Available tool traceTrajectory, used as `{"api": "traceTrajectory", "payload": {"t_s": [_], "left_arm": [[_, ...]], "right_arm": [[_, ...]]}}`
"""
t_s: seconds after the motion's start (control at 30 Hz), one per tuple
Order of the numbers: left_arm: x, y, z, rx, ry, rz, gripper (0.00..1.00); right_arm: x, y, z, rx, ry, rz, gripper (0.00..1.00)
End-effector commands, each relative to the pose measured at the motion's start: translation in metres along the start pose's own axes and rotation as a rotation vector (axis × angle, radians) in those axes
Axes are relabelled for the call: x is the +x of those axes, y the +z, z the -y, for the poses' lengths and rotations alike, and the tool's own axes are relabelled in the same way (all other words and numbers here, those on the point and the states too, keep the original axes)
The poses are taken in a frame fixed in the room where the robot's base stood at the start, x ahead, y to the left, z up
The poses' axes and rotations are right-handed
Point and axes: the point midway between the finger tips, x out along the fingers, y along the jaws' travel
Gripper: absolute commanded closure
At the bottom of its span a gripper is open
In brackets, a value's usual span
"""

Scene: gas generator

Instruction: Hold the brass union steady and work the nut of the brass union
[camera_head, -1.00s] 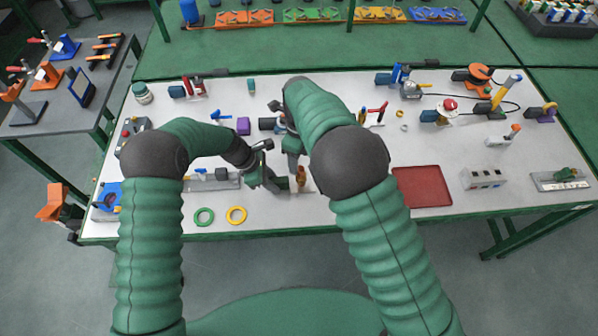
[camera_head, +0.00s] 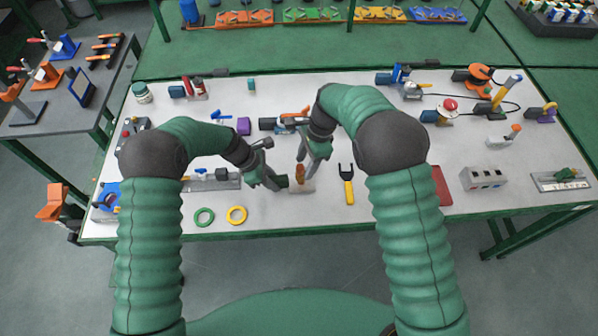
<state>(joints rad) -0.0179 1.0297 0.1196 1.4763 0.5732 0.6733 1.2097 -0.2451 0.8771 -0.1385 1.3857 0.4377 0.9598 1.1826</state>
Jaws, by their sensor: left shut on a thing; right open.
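The brass union (camera_head: 300,174) stands on a small light block (camera_head: 302,187) near the front middle of the table, a small orange-brown piece. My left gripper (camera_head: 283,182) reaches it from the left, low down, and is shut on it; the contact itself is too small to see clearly. My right gripper (camera_head: 303,157) is open and points down just above and behind the union. I cannot tell the nut apart from the rest of the union, or whether the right fingers touch it.
A yellow-handled forked tool (camera_head: 348,186) lies right of the union. A green ring (camera_head: 204,216) and a yellow ring (camera_head: 237,215) lie at the front left. The red tray (camera_head: 440,186) is partly behind my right arm. A grey rail with a blue-handled valve (camera_head: 203,181) lies left.

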Motion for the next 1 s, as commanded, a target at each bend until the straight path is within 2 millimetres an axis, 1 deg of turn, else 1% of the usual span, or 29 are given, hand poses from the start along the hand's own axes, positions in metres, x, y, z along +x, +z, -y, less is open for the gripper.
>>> {"api": "traceTrajectory", "payload": {"t_s": [0.03, 0.1, 0.23, 0.4, 0.6, 0.67, 0.9, 0.97, 1.0], "left_arm": [[-0.001, 0.001, -0.001, 0.000, 0.001, 0.001, 1.00], [-0.001, 0.001, -0.001, 0.000, 0.001, 0.001, 1.00], [-0.001, 0.001, 0.000, 0.000, 0.001, 0.001, 1.00], [-0.001, 0.001, 0.000, 0.000, 0.001, 0.001, 1.00], [-0.001, 0.001, 0.000, 0.000, 0.001, 0.001, 1.00], [-0.001, 0.001, 0.000, 0.000, 0.001, 0.001, 1.00], [-0.001, 0.001, -0.001, 0.000, 0.003, 0.001, 1.00], [-0.001, 0.000, -0.001, -0.001, 0.003, 0.000, 1.00], [-0.001, 0.000, -0.001, -0.001, 0.004, 0.000, 1.00]], "right_arm": [[0.009, 0.000, -0.001, 0.000, 0.004, 0.001, 0.51], [0.020, 0.000, -0.001, 0.001, 0.004, 0.001, 0.51], [0.035, 0.000, -0.001, 0.002, 0.002, 0.000, 0.51], [0.042, 0.000, 0.000, 0.002, 0.000, 0.000, 0.51], [0.043, 0.000, 0.000, 0.002, 0.000, 0.000, 0.51], [0.043, 0.000, 0.000, 0.002, 0.000, 0.000, 0.57], [0.043, 0.000, -0.001, 0.002, 0.002, 0.000, 0.89], [0.043, 0.000, -0.001, 0.002, 0.002, 0.000, 0.97], [0.043, 0.000, -0.001, 0.002, 0.003, 0.000, 0.99]]}}
